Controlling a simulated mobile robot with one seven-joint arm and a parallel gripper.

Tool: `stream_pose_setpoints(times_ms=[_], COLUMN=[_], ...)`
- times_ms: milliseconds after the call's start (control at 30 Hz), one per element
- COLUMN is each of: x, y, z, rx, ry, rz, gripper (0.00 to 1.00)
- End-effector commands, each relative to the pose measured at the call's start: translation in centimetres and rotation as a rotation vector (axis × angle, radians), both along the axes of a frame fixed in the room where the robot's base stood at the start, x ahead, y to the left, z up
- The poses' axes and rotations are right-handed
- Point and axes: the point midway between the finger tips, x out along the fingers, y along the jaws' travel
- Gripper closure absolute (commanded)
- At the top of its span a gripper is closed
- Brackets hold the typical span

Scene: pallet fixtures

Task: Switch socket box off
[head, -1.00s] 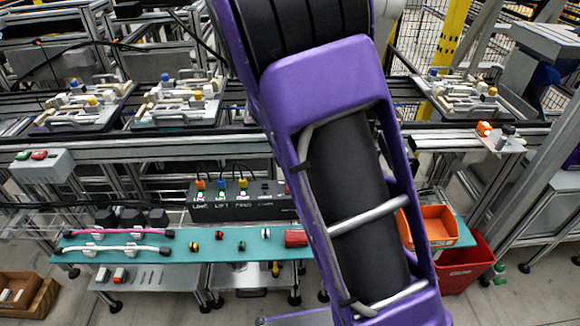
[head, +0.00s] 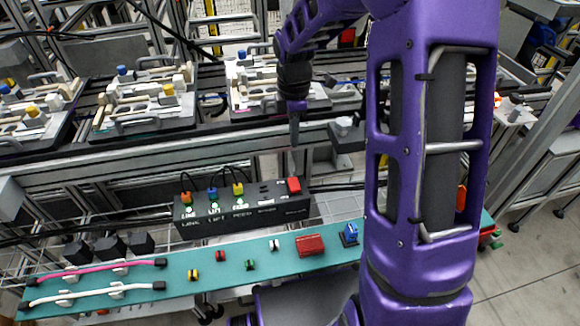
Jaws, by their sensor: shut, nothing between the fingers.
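The socket box (head: 243,211) is a long black box behind the teal shelf, left of my arm. Orange, blue and yellow plugs stand in its left sockets, with lit green lights and labels in front of them. A red switch (head: 293,185) sits at the right end of its top.
The teal shelf (head: 120,284) holds a pink and a white cable, several small coloured parts, a red block (head: 310,245) and a blue part (head: 349,234). Pallet fixtures (head: 145,103) line the conveyor behind. My arm hides the shelf's right part.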

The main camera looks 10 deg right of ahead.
Motion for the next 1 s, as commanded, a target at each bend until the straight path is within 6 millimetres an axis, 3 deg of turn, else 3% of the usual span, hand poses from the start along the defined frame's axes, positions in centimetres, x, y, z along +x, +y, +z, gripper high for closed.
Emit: stream_pose_setpoints(times_ms=[567,767,1000], x=[0.1,0.0,0.0], y=[0.0,0.0,0.0], z=[-0.5,-3.8,-9.1], rx=[0.009,0.009,0.009], ry=[-0.002,0.002,0.003], rz=[0.001,0.002,0.002], gripper=[1.0,1.0,1.0])
